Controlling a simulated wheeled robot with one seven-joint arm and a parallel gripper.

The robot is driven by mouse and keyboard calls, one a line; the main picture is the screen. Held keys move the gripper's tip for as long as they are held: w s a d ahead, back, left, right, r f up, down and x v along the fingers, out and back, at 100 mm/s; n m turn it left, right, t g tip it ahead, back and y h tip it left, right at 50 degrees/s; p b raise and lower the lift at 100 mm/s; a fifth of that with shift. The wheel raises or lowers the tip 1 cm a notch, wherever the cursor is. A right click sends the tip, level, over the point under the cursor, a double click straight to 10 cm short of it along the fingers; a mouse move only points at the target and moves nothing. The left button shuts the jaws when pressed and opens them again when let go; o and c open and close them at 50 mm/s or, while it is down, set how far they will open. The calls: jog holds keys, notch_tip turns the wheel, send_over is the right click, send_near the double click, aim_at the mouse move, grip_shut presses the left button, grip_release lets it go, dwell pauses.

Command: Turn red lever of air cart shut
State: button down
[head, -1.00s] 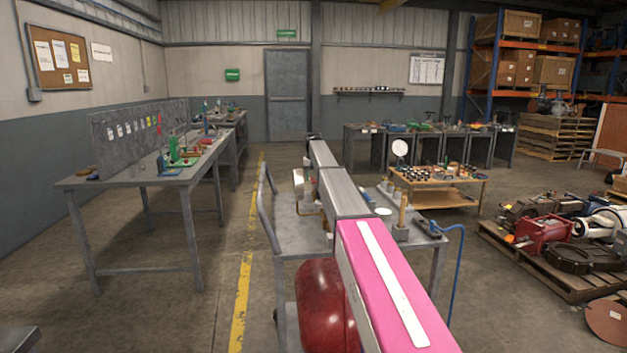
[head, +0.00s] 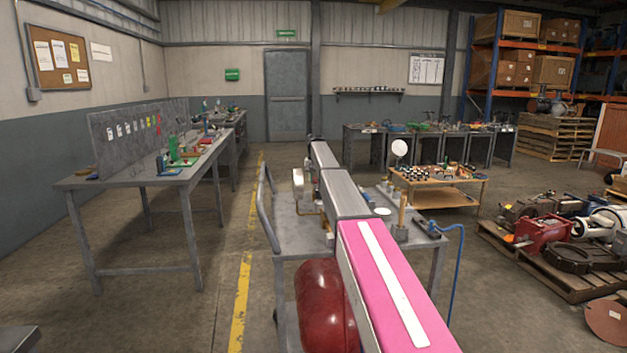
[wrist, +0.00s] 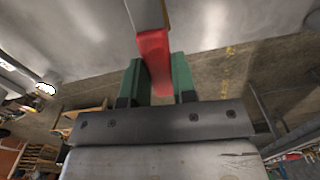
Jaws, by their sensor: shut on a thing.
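The air cart (head: 293,232) is a grey metal cart in the middle of the head view, with a red tank (head: 322,300) under its top. In the wrist view the red lever (wrist: 153,60) comes down from the top of the picture between the two green fingers of my gripper (wrist: 159,78). The gripper is shut on the lever. In the head view my arm reaches over the cart and hides the lever and the gripper. Brass fittings (head: 310,211) show on the cart top left of the arm.
A blue hose (head: 461,262) hangs off the cart's right side. A grey workbench (head: 130,180) stands at left, a low wooden table (head: 445,196) at back right. Pallets with machine parts (head: 560,235) lie at right. The floor left of the cart, along a yellow line (head: 241,290), is clear.

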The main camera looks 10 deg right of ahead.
jog(key=d+m, duration=0.1)
jog(key=m, duration=0.1)
jog(key=s+d+m, duration=0.1)
jog(key=d+m, duration=0.1)
jog(key=s+d+m, duration=0.1)
jog(key=m, duration=0.1)
jog(key=s+d+m, duration=0.1)
jog(key=m, duration=0.1)
jog(key=shift+s+d+m, duration=0.1)
jog(key=shift+d+m, duration=0.25)
jog(key=shift+m, duration=0.05)
jog(key=s+m, duration=0.1)
jog(key=s+d+m, duration=0.1)
jog(key=m, duration=0.1)
jog(key=shift+s+d+m, duration=0.15)
jog(key=shift+m, duration=0.15)
jog(key=shift+s+d+m, duration=0.15)
jog(key=shift+s+m, duration=0.65)
jog(key=shift+m, duration=0.3)
jog(key=shift+s+d+m, duration=0.15)
jog(key=shift+s+m, duration=0.6)
jog(key=shift+m, duration=0.35)
jog(key=c, duration=0.9)
grip_release()
